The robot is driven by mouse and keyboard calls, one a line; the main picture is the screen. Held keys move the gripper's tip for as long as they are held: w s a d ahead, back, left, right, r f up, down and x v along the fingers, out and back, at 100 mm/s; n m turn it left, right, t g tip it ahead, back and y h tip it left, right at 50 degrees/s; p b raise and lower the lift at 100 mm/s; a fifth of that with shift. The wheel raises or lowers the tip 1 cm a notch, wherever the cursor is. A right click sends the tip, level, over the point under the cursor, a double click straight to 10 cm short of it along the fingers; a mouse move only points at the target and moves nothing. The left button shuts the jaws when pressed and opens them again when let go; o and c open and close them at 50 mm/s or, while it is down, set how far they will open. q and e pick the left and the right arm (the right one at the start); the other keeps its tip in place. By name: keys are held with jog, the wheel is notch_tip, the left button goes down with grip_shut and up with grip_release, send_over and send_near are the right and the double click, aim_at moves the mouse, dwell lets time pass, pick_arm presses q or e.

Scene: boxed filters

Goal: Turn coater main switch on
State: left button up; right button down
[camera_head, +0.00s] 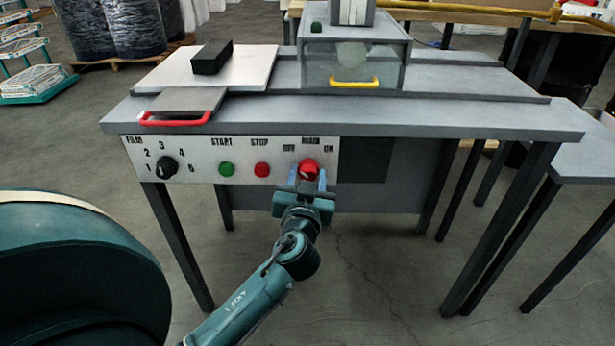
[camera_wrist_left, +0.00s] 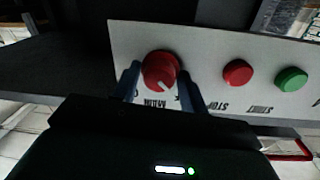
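The coater's main switch (camera_head: 309,168) is a round red knob at the right end of the white panel, under the label MAIN with OFF left and ON right. In the left wrist view the knob (camera_wrist_left: 160,71) shows upside down, its white mark slanting toward the OFF side. My left gripper (camera_head: 308,182) is at the panel, one finger on each side of the knob. In the left wrist view the fingers (camera_wrist_left: 161,88) look open, with a narrow gap beside the knob; contact is not clear. My right gripper is not in view.
Left of the switch on the panel are a red stop button (camera_head: 262,170), a green start button (camera_head: 227,169) and a black film dial (camera_head: 167,167). The coater table (camera_head: 470,118) juts out above the panel. A red handle (camera_head: 175,119) sticks out at the table's front edge.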

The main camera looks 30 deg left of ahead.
pick_arm(q)
jog(key=c, duration=0.4)
